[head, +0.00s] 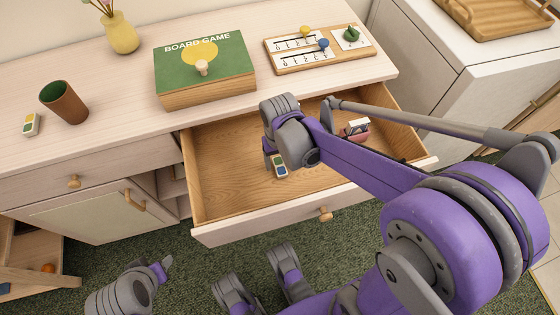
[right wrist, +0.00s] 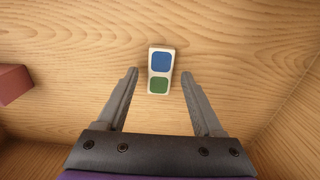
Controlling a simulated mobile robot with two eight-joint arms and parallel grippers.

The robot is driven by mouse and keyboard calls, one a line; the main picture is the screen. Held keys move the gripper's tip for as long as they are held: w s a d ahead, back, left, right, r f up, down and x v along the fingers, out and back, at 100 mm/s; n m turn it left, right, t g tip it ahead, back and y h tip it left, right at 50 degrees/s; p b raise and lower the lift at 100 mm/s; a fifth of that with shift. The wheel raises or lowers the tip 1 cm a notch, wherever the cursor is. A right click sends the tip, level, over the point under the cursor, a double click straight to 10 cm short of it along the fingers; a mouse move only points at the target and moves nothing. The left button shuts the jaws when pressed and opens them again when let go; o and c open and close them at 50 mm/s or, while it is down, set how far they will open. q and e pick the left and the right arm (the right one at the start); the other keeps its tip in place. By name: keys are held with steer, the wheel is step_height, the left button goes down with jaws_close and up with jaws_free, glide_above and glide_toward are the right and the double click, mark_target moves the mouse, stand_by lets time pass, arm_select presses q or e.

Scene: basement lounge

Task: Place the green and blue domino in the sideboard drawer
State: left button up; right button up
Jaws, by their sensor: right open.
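The green and blue domino (right wrist: 160,74) lies flat on the wooden floor of the open sideboard drawer (head: 215,165), its blue half farther from me in the right wrist view. In the head view the domino (head: 280,168) shows just below my right gripper (head: 274,160). My right gripper is open, also in the right wrist view (right wrist: 160,86); its fingers stand on either side of the domino with gaps, not touching it.
Another small domino (head: 31,124) with yellow and green lies on the sideboard top beside a brown cup (head: 64,102). A board game box (head: 205,75), a scoring board (head: 285,57) and a yellow vase (head: 120,35) stand there too. A small pinkish object (head: 356,130) is in the drawer's right part.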

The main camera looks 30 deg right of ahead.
mark_target(280, 166)
step_height(280, 166, up, 11)
steer(key=p, duration=0.3)
stand_by(0.4)
